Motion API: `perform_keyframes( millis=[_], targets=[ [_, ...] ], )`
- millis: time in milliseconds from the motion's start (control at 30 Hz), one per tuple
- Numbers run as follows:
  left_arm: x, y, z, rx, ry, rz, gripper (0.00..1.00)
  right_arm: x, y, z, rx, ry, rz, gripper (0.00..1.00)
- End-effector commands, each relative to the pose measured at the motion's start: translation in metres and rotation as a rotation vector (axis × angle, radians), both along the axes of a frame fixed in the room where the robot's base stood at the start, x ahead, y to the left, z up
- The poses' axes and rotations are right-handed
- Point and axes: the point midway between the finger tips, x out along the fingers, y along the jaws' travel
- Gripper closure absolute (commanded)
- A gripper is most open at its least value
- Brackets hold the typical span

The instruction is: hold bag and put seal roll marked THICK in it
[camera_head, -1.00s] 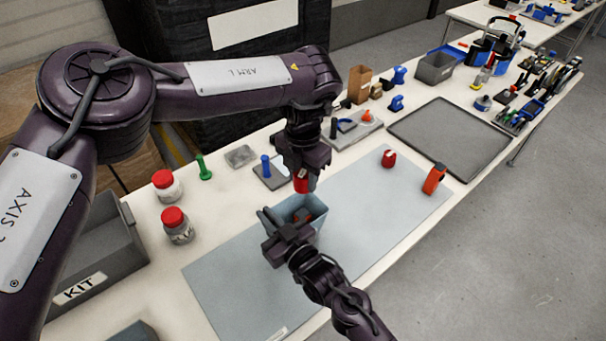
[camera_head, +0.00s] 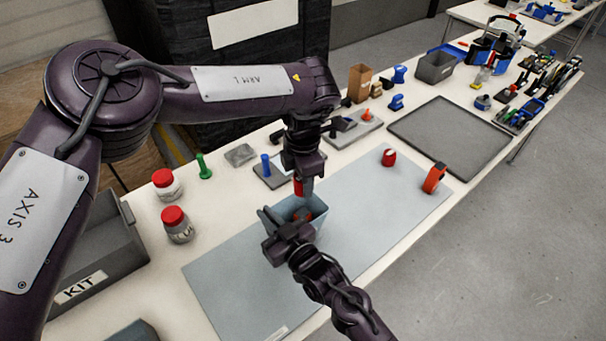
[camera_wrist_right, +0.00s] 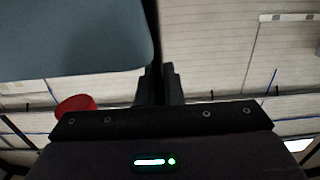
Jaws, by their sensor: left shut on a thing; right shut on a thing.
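My right gripper (camera_head: 284,236) is shut on the bag's near side. The bag also fills the upper left of the right wrist view (camera_wrist_right: 70,40). My left gripper (camera_head: 303,186) is just above the bag's opening, shut on a red roll (camera_head: 298,187) that its finger partly hides. I cannot read any marking on the roll. A red round thing (camera_wrist_right: 75,106) shows in the right wrist view; I cannot tell which thing it is.
On the mat (camera_head: 235,290), a red roll-like item (camera_head: 388,157) and an orange item (camera_head: 434,178) stand to the right. Two red-lidded jars (camera_head: 178,225) and a grey KIT bin (camera_head: 100,265) are at left. A dark tray (camera_head: 450,140) lies at the back right.

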Motion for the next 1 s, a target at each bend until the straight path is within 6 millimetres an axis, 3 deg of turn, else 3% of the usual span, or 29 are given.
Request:
perform_keyframes(
  millis=[1000],
  targets=[
    [0.0,0.0,-0.062,0.0,-0.001,0.002,0.84,0.0,0.0,0.0,-0.001,0.001,0.0,1.0]
  ],
)
